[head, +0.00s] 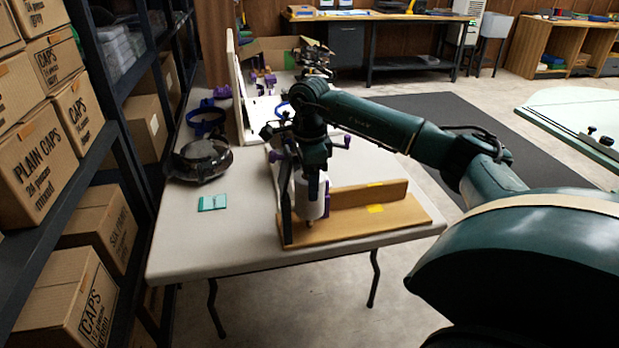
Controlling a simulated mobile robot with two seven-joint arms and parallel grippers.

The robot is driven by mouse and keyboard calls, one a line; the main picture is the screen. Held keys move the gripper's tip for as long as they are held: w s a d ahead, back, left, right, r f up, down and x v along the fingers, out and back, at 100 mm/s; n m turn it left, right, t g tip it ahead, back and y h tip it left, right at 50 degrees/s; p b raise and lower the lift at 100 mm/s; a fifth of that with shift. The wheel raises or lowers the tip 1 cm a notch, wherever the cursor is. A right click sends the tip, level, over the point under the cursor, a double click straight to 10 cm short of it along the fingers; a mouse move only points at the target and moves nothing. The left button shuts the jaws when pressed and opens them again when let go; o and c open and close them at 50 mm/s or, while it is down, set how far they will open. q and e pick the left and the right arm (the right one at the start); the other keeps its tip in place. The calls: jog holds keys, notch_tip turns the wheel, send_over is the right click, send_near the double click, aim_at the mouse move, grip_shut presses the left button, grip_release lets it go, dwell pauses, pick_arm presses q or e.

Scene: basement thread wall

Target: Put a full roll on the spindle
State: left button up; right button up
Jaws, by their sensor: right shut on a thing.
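My right gripper (313,190) points down over the near end of the table and is shut on a white roll (301,202). The gripper covers part of the roll. The roll is upright above the left part of a wooden stand (370,221), which has a low back wall and yellow patches. A dark upright (286,213) stands at the stand's left end. A small brownish tip shows just under the roll; I cannot tell whether it is the spindle or whether the roll is around it. My left gripper is not in view.
The table (225,245) also holds a dark round tray-like item (200,160), a blue ring (206,122), a teal packet (213,202) and a white panel (236,85). Shelves with boxes (78,112) stand close at left. The table's front left is clear.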

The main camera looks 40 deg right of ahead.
jog(key=shift+f+b, duration=0.6)
jog(key=shift+f, duration=0.6)
jog(key=o, duration=1.1)
